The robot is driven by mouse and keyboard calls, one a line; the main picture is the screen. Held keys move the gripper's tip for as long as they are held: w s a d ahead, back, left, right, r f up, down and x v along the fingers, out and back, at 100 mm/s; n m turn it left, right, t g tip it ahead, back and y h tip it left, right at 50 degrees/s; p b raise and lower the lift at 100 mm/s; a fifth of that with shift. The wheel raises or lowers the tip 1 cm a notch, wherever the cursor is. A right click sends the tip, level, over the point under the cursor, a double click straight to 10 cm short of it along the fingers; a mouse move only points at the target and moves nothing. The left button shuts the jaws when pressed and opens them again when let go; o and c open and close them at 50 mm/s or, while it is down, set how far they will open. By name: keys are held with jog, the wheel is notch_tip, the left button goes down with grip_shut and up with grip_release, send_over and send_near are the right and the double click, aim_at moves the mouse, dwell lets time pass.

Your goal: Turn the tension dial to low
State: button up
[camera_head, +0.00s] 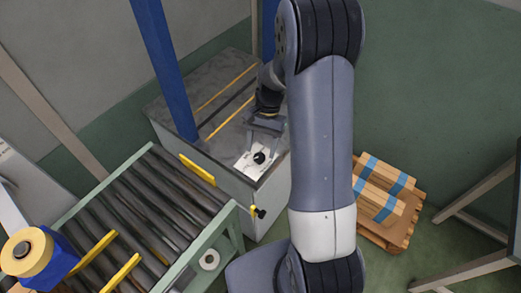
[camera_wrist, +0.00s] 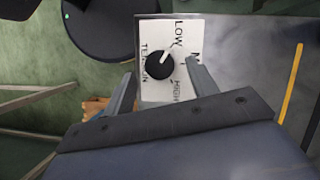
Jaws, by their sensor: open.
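The tension dial (camera_wrist: 157,68) is a round black knob with a white pointer mark, on a white plate (camera_wrist: 150,95) lettered TENSION, LOW, HIGH and a partly hidden word starting with M. The pointer mark slants to the upper right in the wrist view, roughly between LOW and the M word. In the head view the dial (camera_head: 260,157) sits on top of a grey cabinet (camera_head: 235,183). My gripper (camera_head: 265,127) is just behind it there. In the wrist view its open fingers (camera_wrist: 160,68) appear on either side of the dial, apart from it; their height above it is unclear.
A roller conveyor (camera_head: 150,205) with yellow guides runs left of the cabinet. A blue post (camera_head: 165,70) rises beside the cabinet. A pallet with wooden blocks (camera_head: 385,190) stands on the floor at right. A small black knob (camera_head: 260,212) sticks out at the conveyor's end.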

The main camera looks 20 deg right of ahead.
jog(key=v, duration=0.9)
jog(key=shift+s, duration=0.1)
jog(key=x, duration=1)
jog(key=shift+s+a+f, duration=0.1)
jog(key=shift+a+f, duration=0.05)
jog(key=shift+f, duration=0.2)
jog(key=shift+m, duration=0.3)
